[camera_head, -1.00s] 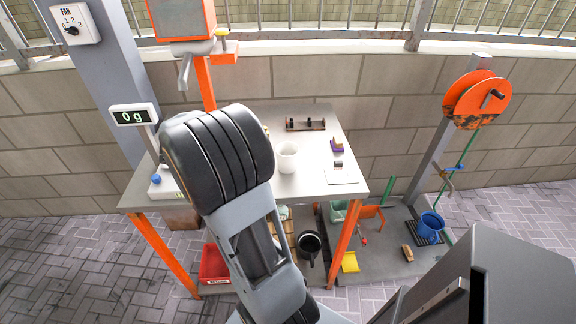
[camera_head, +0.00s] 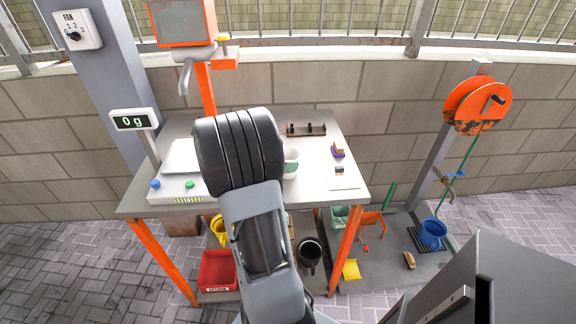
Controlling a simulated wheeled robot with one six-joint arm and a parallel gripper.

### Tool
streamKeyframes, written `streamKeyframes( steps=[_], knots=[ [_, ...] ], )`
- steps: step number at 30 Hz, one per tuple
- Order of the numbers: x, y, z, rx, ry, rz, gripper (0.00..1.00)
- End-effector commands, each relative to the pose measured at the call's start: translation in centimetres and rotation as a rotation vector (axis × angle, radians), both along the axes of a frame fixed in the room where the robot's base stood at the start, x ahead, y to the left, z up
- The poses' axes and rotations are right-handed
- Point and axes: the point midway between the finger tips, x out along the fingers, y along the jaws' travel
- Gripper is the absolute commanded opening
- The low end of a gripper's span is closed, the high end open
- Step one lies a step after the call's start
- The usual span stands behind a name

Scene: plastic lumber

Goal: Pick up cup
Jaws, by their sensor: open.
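A white rounded thing with a grey-green part (camera_head: 291,166) shows just right of my arm on the grey table (camera_head: 345,196). It stands where a white cup showed before, but my arm covers its left side, so I cannot tell whether it is the cup. My arm's black ribbed joint hangs over the middle of the table. My gripper's fingers are hidden behind the arm, so their place relative to the cup does not show.
A scale (camera_head: 178,188) reading 0 g stands at the table's left. A dark rack (camera_head: 306,129), a purple-based block (camera_head: 338,151) and a white sheet (camera_head: 343,178) lie at right. An orange-framed box (camera_head: 180,22) overhangs the back. A red bin (camera_head: 218,270) and black pot (camera_head: 310,253) are below.

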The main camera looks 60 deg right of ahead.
Motion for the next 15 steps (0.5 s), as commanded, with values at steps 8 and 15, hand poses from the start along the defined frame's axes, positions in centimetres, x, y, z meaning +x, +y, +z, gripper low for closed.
streamKeyframes(
  steps=[8,15],
  knots=[
    [-0.83,-1.43,-0.74,0.001,0.0,0.001,1.0],
    [-0.82,-1.41,-0.72,0.001,-0.001,0.001,0.95]
  ],
)
